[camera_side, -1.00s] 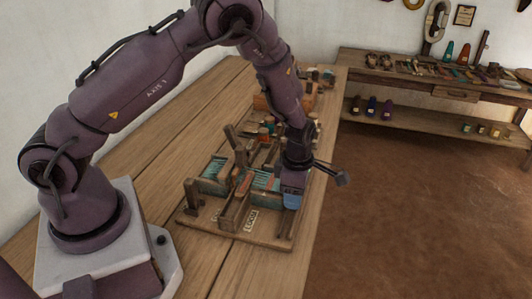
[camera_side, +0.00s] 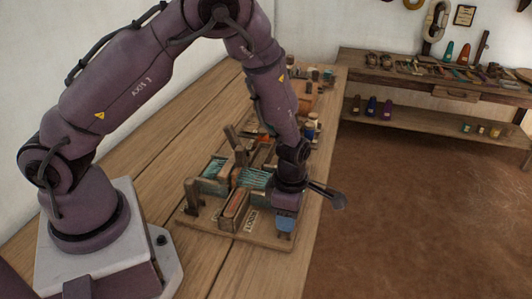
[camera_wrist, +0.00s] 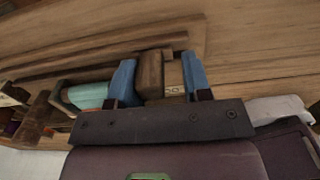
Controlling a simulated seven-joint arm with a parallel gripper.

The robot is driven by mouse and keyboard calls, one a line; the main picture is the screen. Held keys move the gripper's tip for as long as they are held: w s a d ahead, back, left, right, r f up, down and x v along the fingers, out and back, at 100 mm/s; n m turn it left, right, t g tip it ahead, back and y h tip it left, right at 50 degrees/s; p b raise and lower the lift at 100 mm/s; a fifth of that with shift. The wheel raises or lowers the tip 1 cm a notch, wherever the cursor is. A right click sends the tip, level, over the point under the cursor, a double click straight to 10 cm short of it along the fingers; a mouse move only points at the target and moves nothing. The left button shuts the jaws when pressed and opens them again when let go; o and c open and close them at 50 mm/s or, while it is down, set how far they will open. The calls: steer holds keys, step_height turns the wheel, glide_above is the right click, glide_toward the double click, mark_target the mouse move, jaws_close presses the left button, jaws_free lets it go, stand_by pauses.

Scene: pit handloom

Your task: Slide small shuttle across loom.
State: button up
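The small loom (camera_side: 252,180) stands on a wooden base board (camera_side: 190,217), with teal warp threads stretched between wooden posts and bars. A narrow wooden trough (camera_side: 235,205) with a reddish-brown inside lies across its near part. I cannot tell for sure which piece is the small shuttle. My gripper (camera_side: 285,225) points down at the right end of the loom, low over the board. In the wrist view its blue fingers (camera_wrist: 160,80) are apart, with a brown wooden piece (camera_wrist: 150,72) showing between them. A gap and a small pale label show beside the right finger.
Teal threads (camera_wrist: 88,96) show left of the fingers in the wrist view. Spools (camera_side: 312,125) and wooden pieces stand behind the loom. The bench's right edge is close to my gripper. A second bench (camera_side: 450,90) with tools stands at the back.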

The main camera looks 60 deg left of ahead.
steer(key=shift+s+d, duration=0.2)
steer(key=shift+s, duration=0.05)
steer(key=shift+w+a, duration=0.1)
steer(key=shift+a, duration=0.05)
steer(key=shift+w+a, duration=0.2)
steer(key=shift+w, duration=0.05)
stand_by(0.3)
steer(key=shift+o, duration=0.8)
steer(key=shift+r, duration=3.25)
